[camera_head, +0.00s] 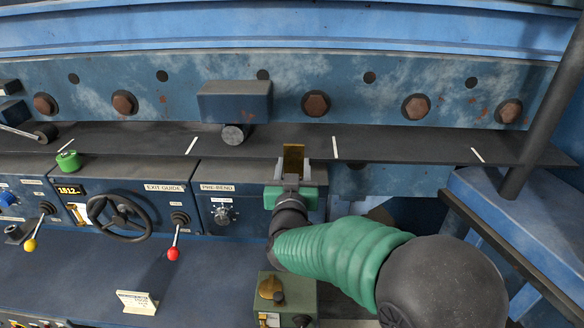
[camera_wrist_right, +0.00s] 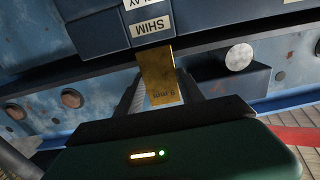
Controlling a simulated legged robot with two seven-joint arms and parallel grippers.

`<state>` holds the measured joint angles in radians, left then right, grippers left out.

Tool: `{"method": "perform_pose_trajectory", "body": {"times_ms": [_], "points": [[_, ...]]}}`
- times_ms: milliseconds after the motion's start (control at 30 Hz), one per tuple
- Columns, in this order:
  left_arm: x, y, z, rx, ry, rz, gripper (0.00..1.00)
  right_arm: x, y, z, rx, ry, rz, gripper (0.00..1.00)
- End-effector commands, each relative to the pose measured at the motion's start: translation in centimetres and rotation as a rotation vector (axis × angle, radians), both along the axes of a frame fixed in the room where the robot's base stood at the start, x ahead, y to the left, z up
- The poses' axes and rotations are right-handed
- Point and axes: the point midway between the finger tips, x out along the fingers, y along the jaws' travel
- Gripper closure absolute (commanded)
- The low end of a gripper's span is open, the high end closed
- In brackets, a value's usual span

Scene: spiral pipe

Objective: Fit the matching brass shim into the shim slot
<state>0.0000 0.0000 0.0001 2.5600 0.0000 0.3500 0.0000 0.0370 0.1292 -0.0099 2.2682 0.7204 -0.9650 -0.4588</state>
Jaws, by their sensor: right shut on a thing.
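A thin brass shim (camera_head: 293,157) stands up from my right gripper (camera_head: 293,172), in front of the dark rail. In the right wrist view the shim (camera_wrist_right: 158,75) is between the two fingers of the right gripper (camera_wrist_right: 161,92), which is shut on it. Dark print shows upside down near its lower end. The slot opening itself is not visible. My left gripper is not in view.
A long dark shelf (camera_head: 390,145) with white marks runs across the machine. A blue block (camera_head: 235,101) sits left of the shim. Below are a handwheel (camera_head: 119,220), a red-knobbed lever (camera_head: 174,253) and a small green box (camera_head: 288,300). A dark post (camera_head: 552,90) stands at right.

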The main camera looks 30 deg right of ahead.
Motion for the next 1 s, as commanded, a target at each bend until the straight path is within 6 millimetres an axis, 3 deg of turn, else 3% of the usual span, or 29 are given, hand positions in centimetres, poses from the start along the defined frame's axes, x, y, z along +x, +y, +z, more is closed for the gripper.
{"method": "perform_pose_trajectory", "body": {"times_ms": [700,1000], "points": [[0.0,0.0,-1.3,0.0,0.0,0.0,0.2,0.0,0.0,-1.4,-0.001,-0.002,0.0,1.0],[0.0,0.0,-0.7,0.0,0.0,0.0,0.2,0.0,0.0,-0.7,0.0,0.0,0.0,1.0]]}}
